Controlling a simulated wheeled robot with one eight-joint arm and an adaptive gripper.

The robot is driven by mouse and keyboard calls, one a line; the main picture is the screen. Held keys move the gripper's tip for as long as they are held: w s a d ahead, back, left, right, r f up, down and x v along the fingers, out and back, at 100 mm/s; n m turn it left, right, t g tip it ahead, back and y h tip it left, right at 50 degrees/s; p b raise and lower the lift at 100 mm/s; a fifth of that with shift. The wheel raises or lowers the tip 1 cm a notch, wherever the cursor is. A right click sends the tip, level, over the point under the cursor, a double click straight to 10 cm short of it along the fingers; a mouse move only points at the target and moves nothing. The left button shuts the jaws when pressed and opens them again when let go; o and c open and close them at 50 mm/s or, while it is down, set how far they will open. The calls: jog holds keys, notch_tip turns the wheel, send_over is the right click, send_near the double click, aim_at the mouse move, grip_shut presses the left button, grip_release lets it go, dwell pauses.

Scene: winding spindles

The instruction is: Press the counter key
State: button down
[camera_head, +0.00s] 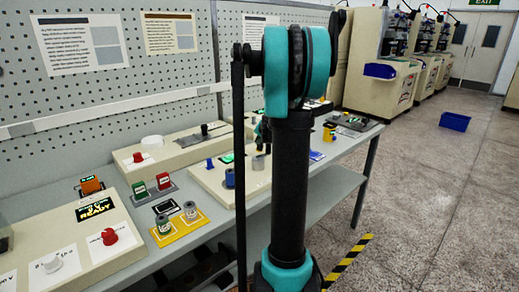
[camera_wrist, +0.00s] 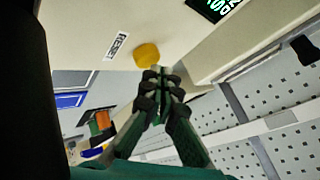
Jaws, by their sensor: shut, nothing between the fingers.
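In the wrist view, a round yellow key (camera_wrist: 146,54) sits on a beige panel (camera_wrist: 90,22) beside a label (camera_wrist: 118,46) reading RESET. My gripper (camera_wrist: 158,76) is shut and empty, its dark fingertips together right at the key's lower edge in the picture. I cannot tell whether the tips touch the key. A dark display (camera_wrist: 212,5) with green characters is partly in view at the top. In the head view, my arm hides most of the gripper's area, and I cannot make out the yellow key there.
In the head view, a long grey bench (camera_head: 347,148) carries beige consoles, one with a red knob (camera_head: 109,236) and a READY display (camera_head: 94,208). A yellow tray (camera_head: 179,232) holds spools. A pegboard wall (camera_head: 100,110) stands behind. A blue bin (camera_head: 454,121) is on the open floor at right.

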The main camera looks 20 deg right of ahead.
jog(key=shift+a, duration=0.25)
jog(key=shift+r, duration=0.8)
jog(key=shift+d+r, duration=0.15)
jog(key=shift+r, duration=0.75)
jog(key=shift+d+r, duration=0.1)
jog(key=shift+r, duration=0.75)
